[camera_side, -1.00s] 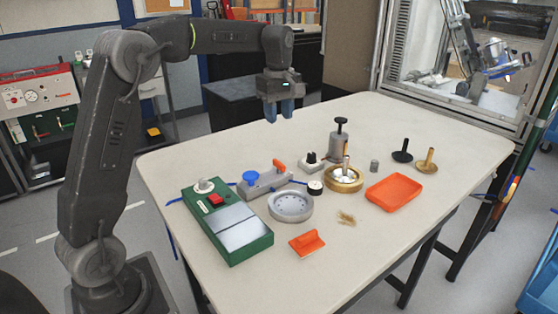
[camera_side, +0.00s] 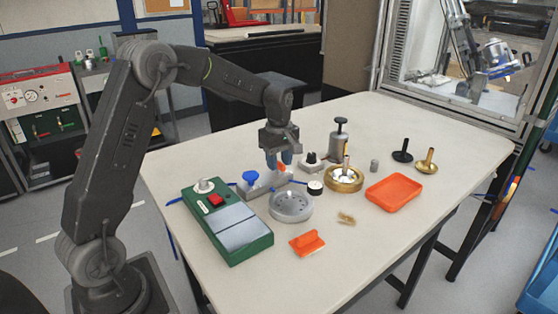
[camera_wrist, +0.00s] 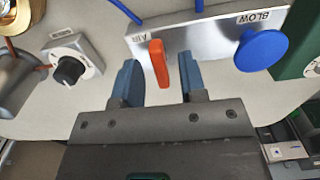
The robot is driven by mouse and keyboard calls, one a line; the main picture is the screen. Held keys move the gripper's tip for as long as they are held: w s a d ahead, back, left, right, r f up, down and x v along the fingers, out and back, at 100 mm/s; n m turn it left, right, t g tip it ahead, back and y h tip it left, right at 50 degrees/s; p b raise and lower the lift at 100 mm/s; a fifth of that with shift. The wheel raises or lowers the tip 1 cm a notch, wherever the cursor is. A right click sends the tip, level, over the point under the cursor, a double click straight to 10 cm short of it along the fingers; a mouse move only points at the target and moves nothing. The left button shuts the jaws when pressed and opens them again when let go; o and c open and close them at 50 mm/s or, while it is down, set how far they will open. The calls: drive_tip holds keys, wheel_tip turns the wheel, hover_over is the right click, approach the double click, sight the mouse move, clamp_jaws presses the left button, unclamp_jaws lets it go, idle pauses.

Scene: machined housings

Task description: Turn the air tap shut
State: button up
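The air tap (camera_wrist: 159,63) is an orange lever on a grey metal block (camera_wrist: 195,37). In the wrist view it stands beside the "AIR" label, and a round blue knob (camera_wrist: 262,50) sits by "BLOW" on the same block. My gripper (camera_wrist: 158,75) is open, with one blue finger on each side of the orange lever and a visible gap to each. In the side view my gripper (camera_side: 278,162) is low over the block's right end and partly hides the lever (camera_side: 281,168). The blue knob (camera_side: 251,176) is left of it.
A green box with a red button (camera_side: 216,199) stands left of the block. A grey round housing (camera_side: 291,206) lies in front. A small box with a black dial (camera_wrist: 70,70) and a brass ring (camera_side: 358,181) are close to the right. An orange tray (camera_side: 394,192) lies farther right.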

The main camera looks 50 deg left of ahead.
clamp_jaws()
idle(0.4)
drive_tip(key=shift+m, duration=0.4)
drive_tip(key=m, duration=0.8)
drive_tip(key=shift+m, duration=0.3)
drive_tip(key=m, duration=0.4)
drive_tip(key=shift+m, duration=2)
